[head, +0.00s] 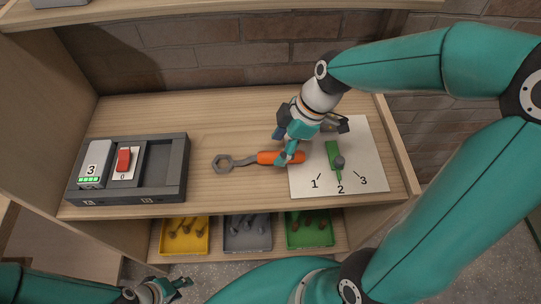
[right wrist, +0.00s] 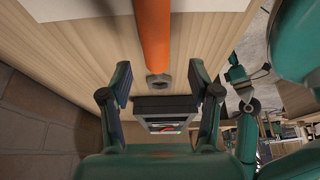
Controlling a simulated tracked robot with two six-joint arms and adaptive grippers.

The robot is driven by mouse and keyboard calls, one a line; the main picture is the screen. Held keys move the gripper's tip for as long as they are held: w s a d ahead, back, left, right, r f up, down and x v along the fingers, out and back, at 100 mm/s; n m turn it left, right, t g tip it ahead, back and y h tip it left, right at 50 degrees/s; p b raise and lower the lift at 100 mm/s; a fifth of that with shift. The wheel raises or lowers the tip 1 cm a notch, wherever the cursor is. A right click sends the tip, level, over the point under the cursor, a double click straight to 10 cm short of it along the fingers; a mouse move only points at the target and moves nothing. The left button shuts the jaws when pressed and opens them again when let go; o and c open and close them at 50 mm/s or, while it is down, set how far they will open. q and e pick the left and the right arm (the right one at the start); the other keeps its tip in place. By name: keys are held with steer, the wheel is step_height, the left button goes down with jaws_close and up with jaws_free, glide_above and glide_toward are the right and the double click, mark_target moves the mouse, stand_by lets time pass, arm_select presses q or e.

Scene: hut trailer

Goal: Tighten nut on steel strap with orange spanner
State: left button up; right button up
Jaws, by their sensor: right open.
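The orange spanner (head: 268,157) lies on the wooden shelf, its grey ring end (head: 223,163) to the left and its orange handle reaching the white sheet. My right gripper (head: 289,158) is at the handle, seen from above in the head view. In the right wrist view the orange handle (right wrist: 152,35) runs in from the top, and my right gripper's fingers (right wrist: 161,88) stand apart with nothing held. My left gripper (head: 163,292) is low at the bottom left, away from the shelf; its jaws are too small to judge. I cannot make out a steel strap or its nut.
A white sheet (head: 372,170) marked 1, 2, 3 carries a green pointer (head: 332,152) with a grey knob. A dark case (head: 152,185) with a red switch (head: 123,160) is at left. Below are yellow (head: 165,248), grey (head: 232,244) and green (head: 296,240) bins. A brick wall stands behind.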

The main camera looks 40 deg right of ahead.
mark_target(274, 154)
steer(key=shift+p+x, duration=0.45)
steer(key=shift+x, duration=2.3)
steer(key=shift+w+d, duration=0.15)
steer(key=shift+w, duration=0.05)
steer(key=shift+c, duration=0.2)
jaws_close()
